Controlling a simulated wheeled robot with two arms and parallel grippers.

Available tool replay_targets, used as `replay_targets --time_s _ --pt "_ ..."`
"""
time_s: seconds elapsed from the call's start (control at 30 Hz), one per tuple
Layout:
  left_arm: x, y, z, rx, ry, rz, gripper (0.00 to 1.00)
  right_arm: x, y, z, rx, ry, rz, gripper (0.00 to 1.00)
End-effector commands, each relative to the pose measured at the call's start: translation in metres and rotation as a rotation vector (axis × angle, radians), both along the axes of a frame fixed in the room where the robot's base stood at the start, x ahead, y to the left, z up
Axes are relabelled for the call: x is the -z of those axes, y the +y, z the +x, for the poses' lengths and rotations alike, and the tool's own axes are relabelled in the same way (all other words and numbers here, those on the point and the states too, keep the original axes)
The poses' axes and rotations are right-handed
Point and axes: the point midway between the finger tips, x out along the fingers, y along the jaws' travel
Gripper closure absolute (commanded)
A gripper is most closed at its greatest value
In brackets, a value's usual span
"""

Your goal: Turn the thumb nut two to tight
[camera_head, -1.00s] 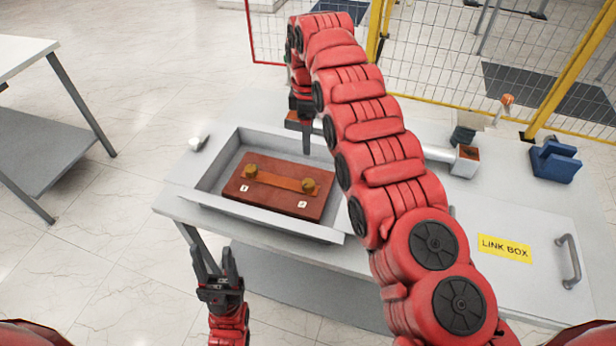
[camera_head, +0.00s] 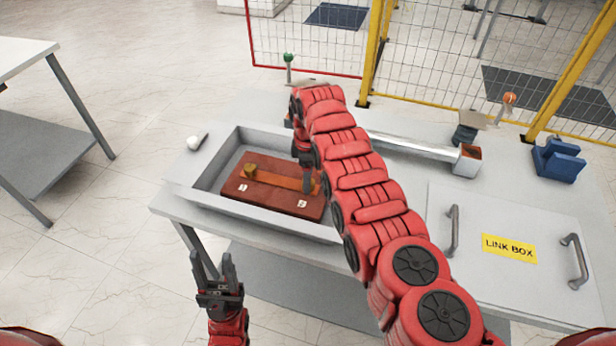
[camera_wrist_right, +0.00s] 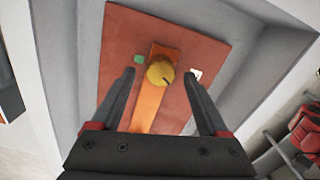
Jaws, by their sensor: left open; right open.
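A red-brown board (camera_head: 268,207) lies in the grey tray, with a copper link bar (camera_head: 272,178) across it. A brass thumb nut (camera_head: 249,170) stands at the bar's left end, near label 1. The right-end nut, near label 2 (camera_head: 301,204), is mostly hidden by my right gripper (camera_head: 310,187). In the right wrist view this brass nut (camera_wrist_right: 160,73), with a dark line on top, sits between the open fingers of my right gripper (camera_wrist_right: 159,76), with gaps at both sides. My left gripper (camera_head: 217,265) is open and empty, in front of the table.
The tray (camera_head: 203,200) has raised walls around the board. A link box lid (camera_head: 510,270) with two handles lies to the right. A blue block (camera_head: 558,160), a grey trough (camera_head: 415,148) and a small white object (camera_head: 196,142) are on the table. A fence stands behind.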

Motion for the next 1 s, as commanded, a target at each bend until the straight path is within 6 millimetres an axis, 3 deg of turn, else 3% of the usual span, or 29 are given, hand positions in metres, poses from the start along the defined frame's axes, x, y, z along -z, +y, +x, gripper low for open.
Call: replay_targets --time_s 0.1,0.4,0.83,1.0 --pt "0.0035 0.0 -0.0001 0.0 0.0 0.0 0.5 0.012 0.0007 -0.0009 -0.001 0.001 0.0 0.22" --pt "0.0034 0.0 -0.0001 0.0 -0.001 0.0 0.5 0.0143 0.0008 -0.0007 -0.001 0.0 0.001 0.22" --pt "0.0034 0.0 -0.0001 0.0 0.0 0.0 0.5 0.0139 0.0006 -0.0006 -0.001 0.0 0.001 0.98" --pt "0.0036 0.0 -0.0001 0.0 0.0 0.0 0.5 0.0139 0.0006 -0.0004 0.002 -0.001 0.001 1.0"
